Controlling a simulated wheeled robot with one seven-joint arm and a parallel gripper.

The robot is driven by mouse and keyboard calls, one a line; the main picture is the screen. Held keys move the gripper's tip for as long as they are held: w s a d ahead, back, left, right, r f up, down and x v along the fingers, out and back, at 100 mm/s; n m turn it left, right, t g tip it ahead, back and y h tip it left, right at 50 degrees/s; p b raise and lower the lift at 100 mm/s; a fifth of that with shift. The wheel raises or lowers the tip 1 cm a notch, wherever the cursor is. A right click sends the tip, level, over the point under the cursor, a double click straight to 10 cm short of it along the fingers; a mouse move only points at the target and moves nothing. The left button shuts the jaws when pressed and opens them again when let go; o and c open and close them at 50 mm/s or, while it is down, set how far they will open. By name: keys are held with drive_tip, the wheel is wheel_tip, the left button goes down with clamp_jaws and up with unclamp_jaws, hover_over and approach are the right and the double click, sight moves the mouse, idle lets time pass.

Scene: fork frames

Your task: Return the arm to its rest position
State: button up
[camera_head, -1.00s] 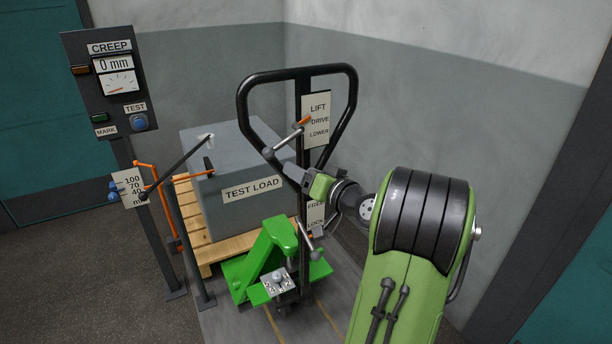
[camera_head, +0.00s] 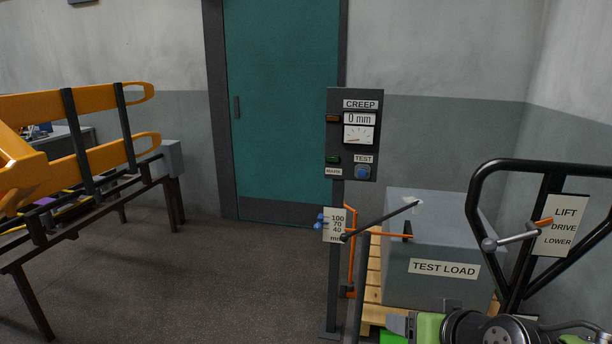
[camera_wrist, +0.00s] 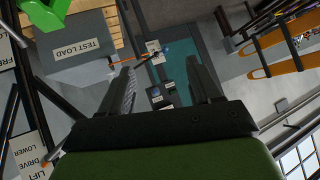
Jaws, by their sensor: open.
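My gripper (camera_wrist: 162,75) is open and empty in the wrist view, with two dark fingers spread apart. Between and beyond the fingers, the creep panel shows at a distance. In the head view, part of my green and black arm and gripper shows at the bottom right edge, in front of the pallet truck and below the test load (camera_head: 444,236). The fingertips are hard to make out there. The test load also shows at the upper left of the wrist view (camera_wrist: 95,58). Nothing is held.
The pallet truck's black handle (camera_head: 482,190) with its lever stands close at right. The creep panel (camera_head: 352,135) reads 0 mm; its post and orange linkage (camera_head: 351,250) stand left of the load. An orange fork frame on a stand (camera_head: 75,155) is at left. Floor (camera_head: 240,285) between is clear.

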drive_tip(key=s+a+f+n+g+h, duration=0.1)
drive_tip(key=s+a+g, duration=0.15)
drive_tip(key=s, duration=0.65)
drive_tip(key=s+a+f+g+h, duration=0.1)
drive_tip(key=s+a+f+g, duration=0.15)
drive_tip(key=s, duration=0.65)
wheel_tip(320, 180, up, 15)
drive_tip(key=p, duration=1.4)
drive_tip(key=shift+s+a+r+t+p, duration=0.15)
drive_tip(key=shift+s+a+t+p, duration=0.05)
drive_tip(key=shift+s+t+p, duration=0.1)
